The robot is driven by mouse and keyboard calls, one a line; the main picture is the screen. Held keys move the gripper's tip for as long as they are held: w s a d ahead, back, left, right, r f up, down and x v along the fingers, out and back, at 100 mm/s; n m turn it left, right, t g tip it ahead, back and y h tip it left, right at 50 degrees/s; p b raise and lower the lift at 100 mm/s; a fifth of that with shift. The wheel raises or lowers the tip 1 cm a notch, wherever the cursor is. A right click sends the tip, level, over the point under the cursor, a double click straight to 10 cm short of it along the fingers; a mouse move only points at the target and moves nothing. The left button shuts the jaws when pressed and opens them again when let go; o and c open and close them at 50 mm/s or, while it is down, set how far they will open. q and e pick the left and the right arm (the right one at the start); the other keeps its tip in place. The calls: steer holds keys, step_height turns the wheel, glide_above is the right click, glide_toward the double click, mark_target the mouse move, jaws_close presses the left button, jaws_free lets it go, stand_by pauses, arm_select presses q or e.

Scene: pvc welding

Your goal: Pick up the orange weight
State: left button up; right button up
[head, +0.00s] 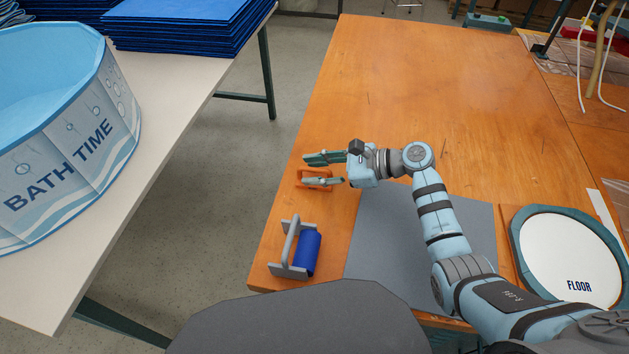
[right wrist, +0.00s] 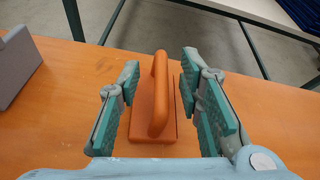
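The orange weight (head: 301,178) lies on the wooden table near its left edge, partly hidden behind my right gripper in the head view. In the right wrist view the orange weight (right wrist: 160,100) shows a flat base with a raised bar handle. My right gripper (head: 322,170) is open. In the right wrist view its two teal-padded fingers (right wrist: 160,92) stand on either side of the weight's handle, with a gap on each side. My left gripper is not in view.
A grey frame with a blue roll (head: 307,253) stands on the table in front of the weight; its grey edge (right wrist: 15,65) shows in the right wrist view. A grey mat (head: 385,245) and a round "FLOOR" sign (head: 568,258) lie to the right. The table's back is clear.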

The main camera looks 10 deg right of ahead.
jaws_close()
steer(key=shift+w+r, duration=0.1)
stand_by(0.3)
